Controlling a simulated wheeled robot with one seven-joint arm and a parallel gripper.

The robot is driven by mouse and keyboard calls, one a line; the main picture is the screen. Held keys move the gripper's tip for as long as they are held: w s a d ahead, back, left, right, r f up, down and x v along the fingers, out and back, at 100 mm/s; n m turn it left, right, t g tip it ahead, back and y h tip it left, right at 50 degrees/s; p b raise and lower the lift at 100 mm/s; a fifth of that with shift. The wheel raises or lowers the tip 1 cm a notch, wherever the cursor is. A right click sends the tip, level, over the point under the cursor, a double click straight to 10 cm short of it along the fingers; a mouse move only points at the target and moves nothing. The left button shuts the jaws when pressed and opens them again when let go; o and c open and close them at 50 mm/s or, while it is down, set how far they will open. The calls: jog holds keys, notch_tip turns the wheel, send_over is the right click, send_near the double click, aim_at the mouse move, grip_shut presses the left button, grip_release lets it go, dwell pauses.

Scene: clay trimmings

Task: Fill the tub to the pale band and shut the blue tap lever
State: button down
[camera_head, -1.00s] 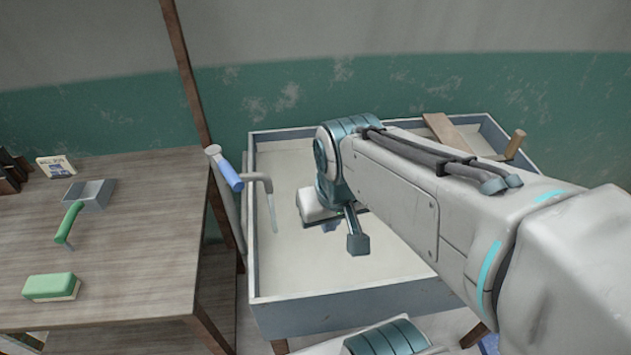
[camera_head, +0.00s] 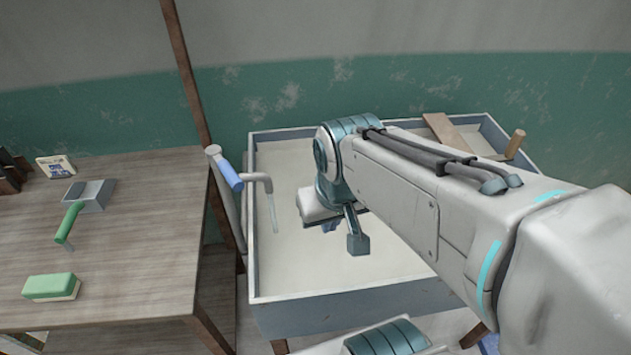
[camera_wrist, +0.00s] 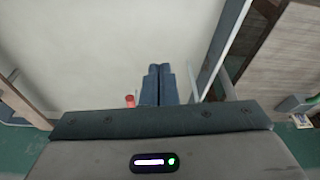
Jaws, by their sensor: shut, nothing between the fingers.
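The tub (camera_head: 352,303) is a wide grey-blue-walled basin with a pale inside. It also fills much of the wrist view, where its wall (camera_wrist: 222,40) shows. The tap's blue lever (camera_head: 229,174) is at the tub's left rim, slanting up to the left. A thin clear stream (camera_head: 273,211) falls from the tap's spout (camera_head: 262,178) into the tub. I cannot make out the pale band or the water level. My gripper (camera_head: 357,243) hangs over the tub, right of the stream and apart from the tap. In the wrist view its fingers (camera_wrist: 158,84) are together and empty.
A wooden table (camera_head: 135,235) stands left of the tub, with a green sponge block (camera_head: 51,287), a green-handled tool (camera_head: 69,221) and a metal box (camera_head: 90,195). A wooden post (camera_head: 190,95) rises between them. A board (camera_head: 447,133) lies at the tub's back right.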

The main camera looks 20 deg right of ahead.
aim_at(224, 166)
jog(key=w+a+r+m+g+y+p, duration=0.1)
jog(key=w+r+m+g+y, duration=0.15)
jog(key=w+r+m, duration=0.5)
jog(key=w+a+r+m+g+y, duration=0.2)
jog(key=w+r+m+y, duration=0.1)
jog(key=w+r+m, duration=0.45)
jog(key=a+r+x, duration=0.1)
jog(key=a+x, duration=0.1)
jog(key=x, duration=0.9)
jog(key=shift+s+a, duration=0.3)
jog(key=shift+a, duration=0.05)
jog(key=shift+f+h, duration=0.1)
jog(key=shift+h, duration=0.15)
